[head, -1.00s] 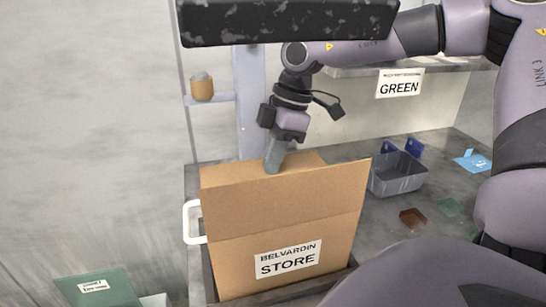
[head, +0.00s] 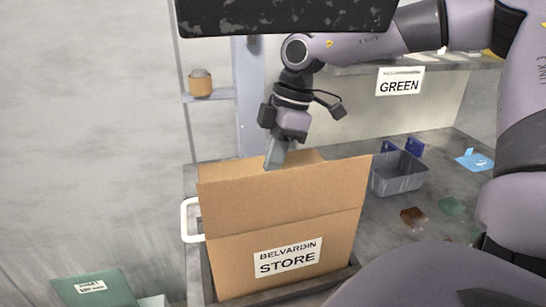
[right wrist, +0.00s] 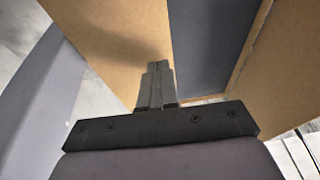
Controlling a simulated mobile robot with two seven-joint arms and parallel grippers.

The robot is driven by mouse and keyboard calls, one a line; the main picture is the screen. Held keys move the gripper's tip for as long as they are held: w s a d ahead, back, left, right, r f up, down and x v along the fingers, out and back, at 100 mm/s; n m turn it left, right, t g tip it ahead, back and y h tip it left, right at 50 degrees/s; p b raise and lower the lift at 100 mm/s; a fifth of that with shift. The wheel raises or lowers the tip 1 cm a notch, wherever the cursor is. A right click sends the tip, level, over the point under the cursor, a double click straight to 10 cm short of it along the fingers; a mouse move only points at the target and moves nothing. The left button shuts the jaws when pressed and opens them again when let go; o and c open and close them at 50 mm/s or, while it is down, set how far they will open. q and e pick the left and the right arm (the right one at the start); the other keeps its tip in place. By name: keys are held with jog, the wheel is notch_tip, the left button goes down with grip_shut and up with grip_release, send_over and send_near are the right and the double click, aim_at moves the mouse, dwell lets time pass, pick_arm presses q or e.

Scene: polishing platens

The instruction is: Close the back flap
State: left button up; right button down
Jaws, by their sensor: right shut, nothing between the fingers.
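A cardboard box (head: 226,262) stands on the bench with a label reading BELVARDIN STORE on its near side. Its near flap (head: 285,205) stands up and hides most of the opening. Behind it, part of the back flap (head: 308,156) shows near my right gripper (head: 276,166), whose fingers point down over the box. In the right wrist view, the closed fingers (right wrist: 157,85) are in front of a broad cardboard panel (right wrist: 115,35), with a dark gap into the box to their right. Whether they touch the panel I cannot tell. My left gripper is out of view.
A grey bin (head: 398,174) stands to the right of the box, with small reddish (head: 413,217) and green pieces nearby. A white handle (head: 190,220) is at the box's left. A GREEN sign (head: 400,81) hangs from the shelf behind.

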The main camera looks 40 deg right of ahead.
jog(key=v, duration=0.7)
jog(key=shift+r, duration=0.15)
